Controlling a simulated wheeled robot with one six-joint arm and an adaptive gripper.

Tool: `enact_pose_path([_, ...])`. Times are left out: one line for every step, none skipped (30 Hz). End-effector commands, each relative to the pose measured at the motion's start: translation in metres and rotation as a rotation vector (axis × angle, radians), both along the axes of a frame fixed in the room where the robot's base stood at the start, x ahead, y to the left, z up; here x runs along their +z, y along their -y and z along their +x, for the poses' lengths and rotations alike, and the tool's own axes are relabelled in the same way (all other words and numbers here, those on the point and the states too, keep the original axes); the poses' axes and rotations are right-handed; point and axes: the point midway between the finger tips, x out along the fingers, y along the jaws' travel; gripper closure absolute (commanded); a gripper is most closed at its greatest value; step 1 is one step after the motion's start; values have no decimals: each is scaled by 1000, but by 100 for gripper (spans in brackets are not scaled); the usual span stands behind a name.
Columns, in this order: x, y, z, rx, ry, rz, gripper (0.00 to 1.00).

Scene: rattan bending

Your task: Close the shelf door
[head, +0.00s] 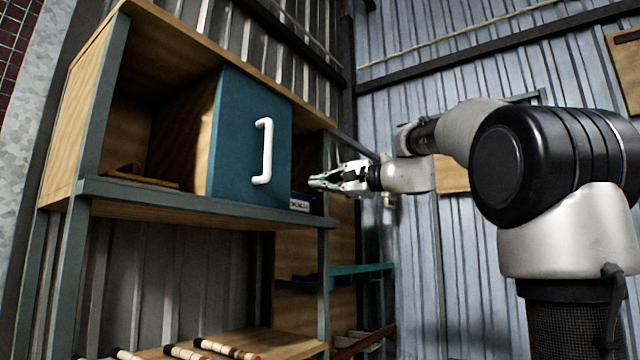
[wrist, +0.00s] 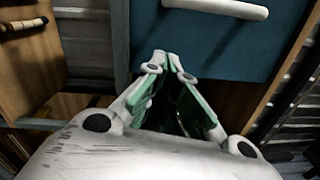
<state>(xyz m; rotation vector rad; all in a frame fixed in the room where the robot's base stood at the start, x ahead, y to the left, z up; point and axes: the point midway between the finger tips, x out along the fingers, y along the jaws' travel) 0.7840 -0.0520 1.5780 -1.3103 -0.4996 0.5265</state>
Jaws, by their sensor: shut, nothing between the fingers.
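The shelf (head: 200,207) is a wooden unit with a grey-blue frame, standing on the left in the head view. Its door (head: 232,130) is a teal panel with a white vertical handle (head: 263,150). Left of the door the compartment is open, and a dark gap shows at its right. My gripper (head: 314,182) is shut and empty, to the right of the door and lower than the handle's middle. In the wrist view the door (wrist: 220,45) and handle (wrist: 215,8) lie beyond the closed fingertips (wrist: 165,60). I cannot tell whether the fingertips touch the door.
A small labelled box (head: 300,203) sits by the door's lower right corner, close to my gripper. A yellowish item (head: 140,178) lies in the open compartment. Several rattan pieces (head: 225,348) lie on the lower board. Corrugated metal walls stand behind; space right of the shelf looks open.

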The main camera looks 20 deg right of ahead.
Motion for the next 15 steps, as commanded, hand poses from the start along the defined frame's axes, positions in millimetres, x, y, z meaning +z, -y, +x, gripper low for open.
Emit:
enact_pose_path([0,-8,8,5,-1,-1,100])
enact_pose_path([0,-12,13,5,-1,0,100])
enact_pose_path([1,-18,20,6,0,-1,100])
enact_pose_path([1,-22,25,5,0,-2,100])
enact_pose_path([0,-26,31,5,-1,-2,100])
enact_pose_path([2,-32,37,5,0,-2,100])
enact_pose_path([2,-36,42,5,0,-2,100])
enact_pose_path([1,-39,48,4,-1,-2,100])
enact_pose_path([3,-44,54,4,0,-2,100])
enact_pose_path([2,-48,58,4,0,-2,100])
enact_pose_path([2,-51,63,4,0,-2,100])
enact_pose_path([6,-59,56,5,3,-3,100])
enact_pose_path([7,-63,53,4,2,-3,100])
enact_pose_path([8,-66,51,4,3,-3,100])
enact_pose_path([9,-71,49,4,3,-4,100])
